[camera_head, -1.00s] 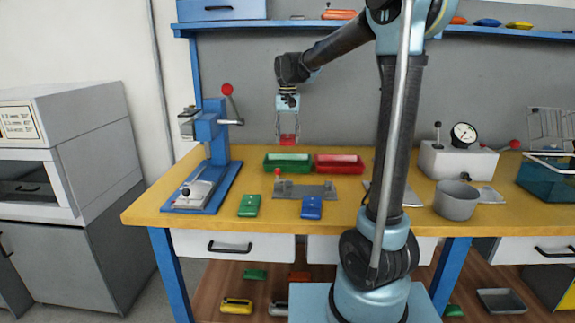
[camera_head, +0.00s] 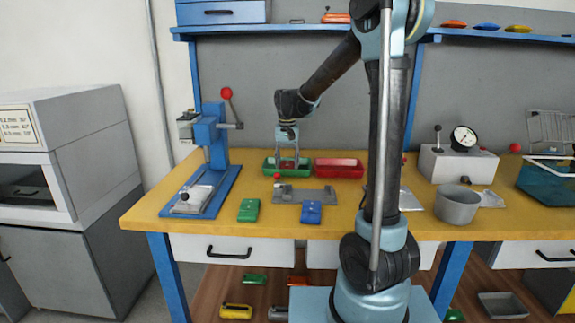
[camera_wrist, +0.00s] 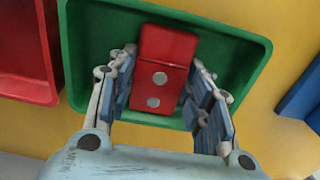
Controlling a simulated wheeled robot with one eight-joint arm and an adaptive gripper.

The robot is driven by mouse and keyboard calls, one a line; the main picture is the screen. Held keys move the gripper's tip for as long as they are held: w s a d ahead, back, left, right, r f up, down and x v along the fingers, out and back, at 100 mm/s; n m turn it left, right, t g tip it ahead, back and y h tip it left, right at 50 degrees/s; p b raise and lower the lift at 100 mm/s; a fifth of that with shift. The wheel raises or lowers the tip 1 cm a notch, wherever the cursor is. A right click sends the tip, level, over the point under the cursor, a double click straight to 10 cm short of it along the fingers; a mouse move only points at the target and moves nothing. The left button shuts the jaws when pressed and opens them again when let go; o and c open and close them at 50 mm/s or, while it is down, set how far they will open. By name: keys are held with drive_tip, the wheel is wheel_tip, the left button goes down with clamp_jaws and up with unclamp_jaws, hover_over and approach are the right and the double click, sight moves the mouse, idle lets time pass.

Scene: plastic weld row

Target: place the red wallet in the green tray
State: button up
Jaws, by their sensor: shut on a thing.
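The red wallet (camera_wrist: 165,62) is a small red block with two silver snaps, held between the fingers of my gripper (camera_wrist: 167,90). In the wrist view it lies within the outline of the green tray (camera_wrist: 250,48). In the head view my gripper (camera_head: 287,164) is down at the green tray (camera_head: 305,166) on the yellow bench, with the wallet (camera_head: 287,168) low between the fingers. I cannot tell whether the wallet touches the tray floor.
A red tray (camera_head: 340,168) stands just right of the green one. A grey fixture (camera_head: 305,195), a green wallet (camera_head: 249,210) and a blue wallet (camera_head: 311,212) lie in front. A blue press (camera_head: 208,150) stands at the left. A grey pot (camera_head: 457,204) is at the right.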

sight(287, 165)
drive_tip(key=shift+f, duration=0.1)
drive_tip(key=o, duration=1.1)
wheel_tip(287, 165, up, 12)
drive_tip(key=shift+r, duration=0.15)
